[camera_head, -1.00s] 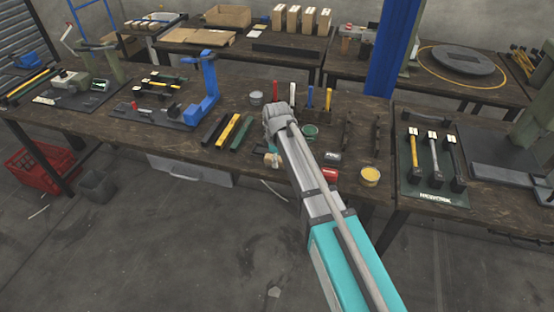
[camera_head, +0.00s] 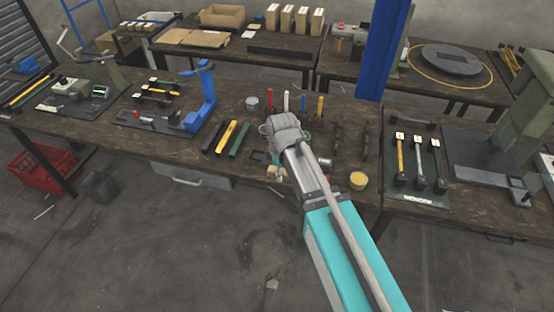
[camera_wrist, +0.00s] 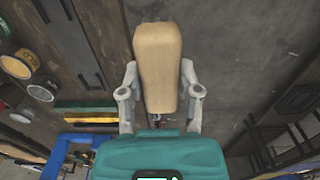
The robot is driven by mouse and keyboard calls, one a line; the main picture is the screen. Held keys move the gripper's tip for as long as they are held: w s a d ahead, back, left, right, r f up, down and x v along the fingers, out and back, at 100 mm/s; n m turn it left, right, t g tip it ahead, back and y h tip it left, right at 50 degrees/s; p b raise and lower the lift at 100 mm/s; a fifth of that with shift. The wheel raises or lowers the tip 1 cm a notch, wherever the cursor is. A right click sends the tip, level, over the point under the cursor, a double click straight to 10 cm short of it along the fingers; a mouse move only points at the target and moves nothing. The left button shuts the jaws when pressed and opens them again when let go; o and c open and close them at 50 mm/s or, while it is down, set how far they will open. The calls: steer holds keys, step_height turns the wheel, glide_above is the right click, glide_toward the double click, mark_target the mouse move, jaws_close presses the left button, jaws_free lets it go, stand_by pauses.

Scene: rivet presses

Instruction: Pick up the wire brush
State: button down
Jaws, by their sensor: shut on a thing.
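The wire brush shows in the wrist view as a pale wooden block (camera_wrist: 157,65) with rounded edges, between the two grey fingers of my gripper (camera_wrist: 160,92). The fingers are shut on it from both sides. Its bristles are not visible. In the head view a small tan piece, likely the brush (camera_head: 277,172), shows just below my wrist near the workbench's front edge. My arm hides most of my fingers there. I cannot tell whether the brush touches the bench.
The workbench (camera_head: 190,150) carries yellow, black and green bars (camera_head: 228,135), a blue press (camera_head: 205,95), a yellow-topped can (camera_head: 358,181) and upright coloured tools (camera_head: 303,103). A hammer rack (camera_head: 418,172) stands right. A red crate (camera_head: 42,170) is on the floor.

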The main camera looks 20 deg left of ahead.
steer(key=shift+s+d+r+p, duration=0.2)
steer(key=shift+s+d+r, duration=0.15)
steer(key=shift+s, duration=0.2)
steer(key=shift+s+d+r+p, duration=0.2)
steer(key=shift+s+d, duration=0.15)
steer(key=shift+s, duration=0.2)
steer(key=c, duration=0.8)
jaws_free()
steer(key=c, duration=0.5)
steer(key=shift+d, duration=0.1)
